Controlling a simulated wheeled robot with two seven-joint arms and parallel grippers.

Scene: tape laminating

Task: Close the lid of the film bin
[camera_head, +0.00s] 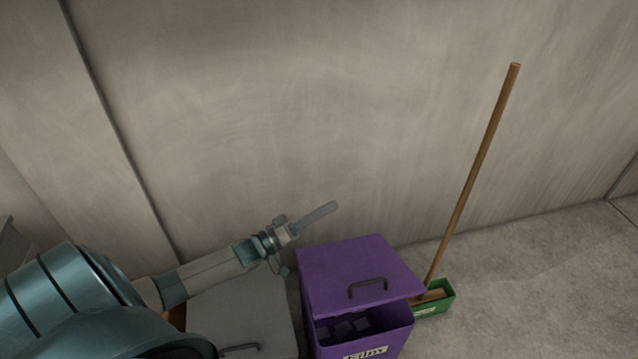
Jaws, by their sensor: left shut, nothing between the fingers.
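The purple film bin (392,341) stands on the floor at the lower middle, with a white label on its front that reads "Film". Its purple lid (345,258), with a dark handle (367,288), is tilted and partly open. A dark gap shows at the front, with several small purplish blocks inside. My left gripper (318,214) is shut and empty. In the picture it lies just above and left of the lid's back edge; I cannot tell whether it touches the lid. My right gripper is not in view.
A grey lidded bin (245,305) stands left of the film bin, below my left arm. A green box (440,302) with a brush in it and a long wooden handle (474,175) stands to the right. A grey wall is behind. The floor at the far right is clear.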

